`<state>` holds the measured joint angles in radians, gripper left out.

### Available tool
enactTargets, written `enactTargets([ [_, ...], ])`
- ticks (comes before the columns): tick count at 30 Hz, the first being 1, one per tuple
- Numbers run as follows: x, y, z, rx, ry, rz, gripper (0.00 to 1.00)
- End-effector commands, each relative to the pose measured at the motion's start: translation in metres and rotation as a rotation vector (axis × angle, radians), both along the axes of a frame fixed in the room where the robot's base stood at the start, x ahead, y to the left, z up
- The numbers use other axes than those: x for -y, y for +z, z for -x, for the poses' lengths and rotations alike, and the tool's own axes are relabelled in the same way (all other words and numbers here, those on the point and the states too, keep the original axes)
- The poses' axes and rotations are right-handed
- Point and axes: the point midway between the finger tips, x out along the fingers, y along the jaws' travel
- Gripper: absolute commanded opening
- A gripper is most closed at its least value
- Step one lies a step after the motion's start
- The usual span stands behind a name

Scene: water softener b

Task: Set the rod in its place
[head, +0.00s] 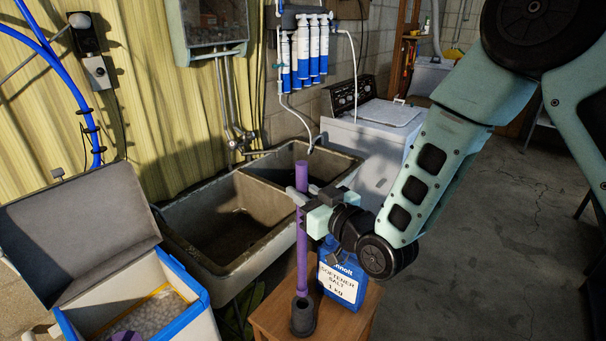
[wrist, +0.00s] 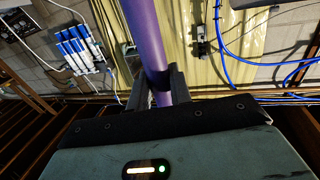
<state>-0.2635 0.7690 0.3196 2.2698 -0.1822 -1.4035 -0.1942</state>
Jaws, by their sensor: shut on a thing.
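The rod (head: 302,250) is long, purple and close to upright. My gripper (head: 302,197) is shut on it at its upper part, with a short length showing above the fingers. In the wrist view the rod (wrist: 146,35) runs between the two dark fingers (wrist: 158,88). The rod's lower end is at the mouth of a dark round holder (head: 303,318) on a small wooden table (head: 345,325). How deep it sits inside the holder cannot be told.
A blue salt container (head: 342,283) stands on the table, right of the holder. An open blue-rimmed bin (head: 190,318) with pale pellets and a purple piece is at left, its grey lid (head: 75,235) raised. A double sink (head: 225,250) lies behind. Floor at right is clear.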

Motion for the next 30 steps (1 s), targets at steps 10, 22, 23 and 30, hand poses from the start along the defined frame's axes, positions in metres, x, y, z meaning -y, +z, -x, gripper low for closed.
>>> enactTargets([
  [10,0.000,0.000,0.000,0.000,0.000,-0.001,0.00],
  [22,0.001,-0.009,0.001,0.000,-0.001,-0.001,0.00],
  [23,0.001,-0.011,0.001,0.000,-0.001,-0.001,0.00],
  [30,0.001,-0.035,0.001,0.000,-0.001,-0.001,0.00],
])
